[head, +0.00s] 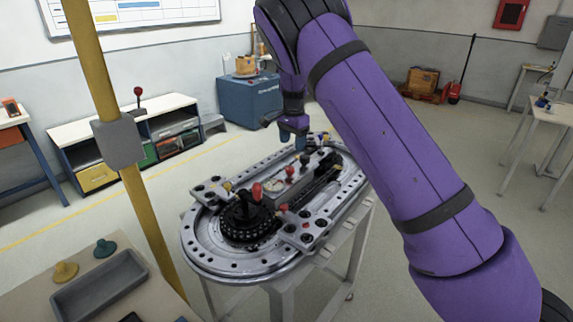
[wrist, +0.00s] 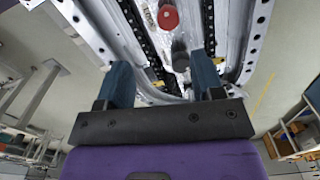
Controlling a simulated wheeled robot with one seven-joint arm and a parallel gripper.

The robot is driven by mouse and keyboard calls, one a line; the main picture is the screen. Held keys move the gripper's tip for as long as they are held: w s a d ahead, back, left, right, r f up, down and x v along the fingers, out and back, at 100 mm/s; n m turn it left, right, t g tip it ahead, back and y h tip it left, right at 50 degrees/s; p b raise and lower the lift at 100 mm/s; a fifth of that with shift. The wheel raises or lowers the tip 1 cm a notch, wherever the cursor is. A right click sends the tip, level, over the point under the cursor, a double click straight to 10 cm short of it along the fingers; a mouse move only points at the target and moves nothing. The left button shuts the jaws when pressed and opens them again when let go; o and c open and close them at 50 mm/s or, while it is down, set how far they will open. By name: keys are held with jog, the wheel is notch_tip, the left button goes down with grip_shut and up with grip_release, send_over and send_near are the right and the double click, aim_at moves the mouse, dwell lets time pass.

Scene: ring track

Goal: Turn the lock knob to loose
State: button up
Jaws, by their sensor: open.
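The ring track (head: 213,255) is a grey metal oval on a stand, with a toothed black ring and several knobs. A large red knob (head: 257,191) stands over the black ring, and a smaller red knob (head: 290,171) stands on the middle block. My gripper (head: 292,139) is above the far part of the track, pointing down, open and empty. In the wrist view its blue fingers (wrist: 162,64) are apart, with a dark grey round part (wrist: 180,57) between and beyond them, and a red knob (wrist: 168,18) farther up.
A yellow post (head: 110,85) rises left of the track. A bench with a grey tray (head: 100,287) and two small knobs is at the front left. A blue cabinet (head: 247,103) and white shelves (head: 140,118) stand behind. Open floor lies around the stand.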

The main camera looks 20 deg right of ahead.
aim_at(290, 168)
jog(key=shift+w+a+f, duration=0.25)
jog(key=shift+w+f, duration=0.4)
jog(key=shift+f, duration=0.15)
notch_tip(290, 168, down, 10)
jog(key=shift+f, duration=0.1)
jog(key=shift+c, duration=0.2)
jog(key=c, duration=0.9)
